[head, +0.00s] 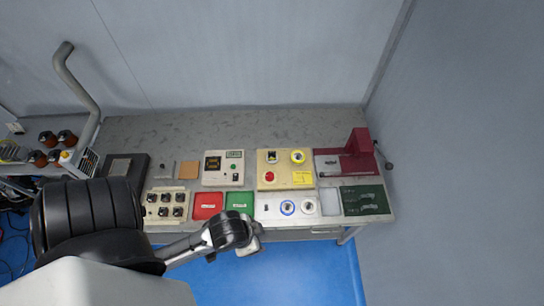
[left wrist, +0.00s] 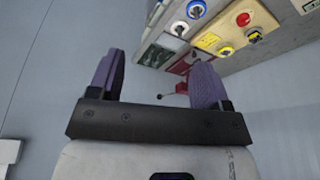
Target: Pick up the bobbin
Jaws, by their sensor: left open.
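No bobbin can be made out with certainty. Several small dark and orange-brown round pieces (head: 48,138) stand on the surface at the far left of the head view, too small to identify surely. My left gripper (head: 252,242) is in front of the bench's front edge, right of those pieces and well apart from them. In the left wrist view its two purple fingers (left wrist: 157,82) are spread wide with nothing between them. My right gripper is in neither view.
The grey bench (head: 150,130) carries a yellow control box (head: 272,182), a white meter box (head: 223,180), red (head: 207,205) and green (head: 239,201) trays, and a dark red machine (head: 359,145) at right. A bent grey pipe (head: 72,75) rises at left. Blue floor lies clear in front.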

